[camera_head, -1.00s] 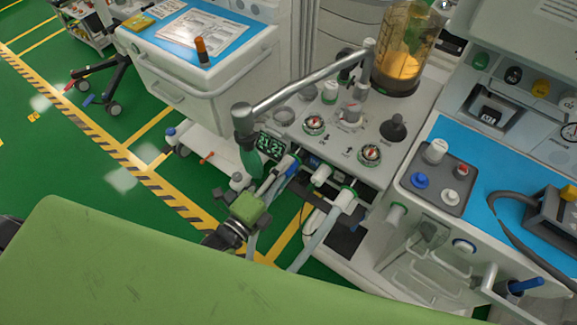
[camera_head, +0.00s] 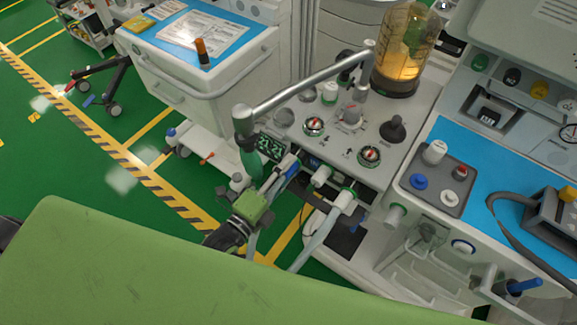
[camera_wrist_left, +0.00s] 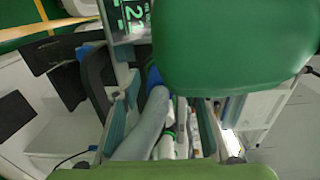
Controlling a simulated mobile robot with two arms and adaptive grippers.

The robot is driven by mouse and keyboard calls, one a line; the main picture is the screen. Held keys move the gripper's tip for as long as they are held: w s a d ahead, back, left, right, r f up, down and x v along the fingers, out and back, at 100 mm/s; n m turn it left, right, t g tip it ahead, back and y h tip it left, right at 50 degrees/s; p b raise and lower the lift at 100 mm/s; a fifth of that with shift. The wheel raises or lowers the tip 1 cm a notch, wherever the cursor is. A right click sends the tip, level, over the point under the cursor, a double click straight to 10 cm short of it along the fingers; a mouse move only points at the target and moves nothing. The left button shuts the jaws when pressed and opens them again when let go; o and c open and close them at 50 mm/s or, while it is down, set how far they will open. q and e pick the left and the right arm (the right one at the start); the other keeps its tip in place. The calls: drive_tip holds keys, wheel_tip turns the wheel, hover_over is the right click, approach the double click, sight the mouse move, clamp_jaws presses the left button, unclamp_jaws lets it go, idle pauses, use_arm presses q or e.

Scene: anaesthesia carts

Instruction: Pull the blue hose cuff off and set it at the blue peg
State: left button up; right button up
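The blue hose cuff (camera_head: 292,169) sits at the end of a grey hose, on the front of the anaesthesia machine. It also shows in the left wrist view (camera_wrist_left: 153,76), partly behind a green breathing bag. My left gripper (camera_head: 265,189) is just below and left of the cuff. In the left wrist view its fingers stand apart on either side of the grey hose (camera_wrist_left: 143,128), and I see no grip on the cuff. A small bluish upright piece (camera_head: 357,226) below the machine's ports may be the blue peg; I cannot tell for sure. My right gripper is not in view.
The green bag (camera_head: 250,160) hangs from a metal arm (camera_head: 308,82) close above my left gripper. A second hose with a green-ringed cuff (camera_head: 346,199) is to the right. A white cart (camera_head: 205,85) stands at the upper left. Open green floor lies left.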

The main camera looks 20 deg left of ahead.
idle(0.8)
use_arm(q)
clamp_jaws()
drive_tip(key=shift+s, duration=0.15)
drive_tip(key=shift+p+v, duration=1.05)
drive_tip(key=shift+v, duration=1.85)
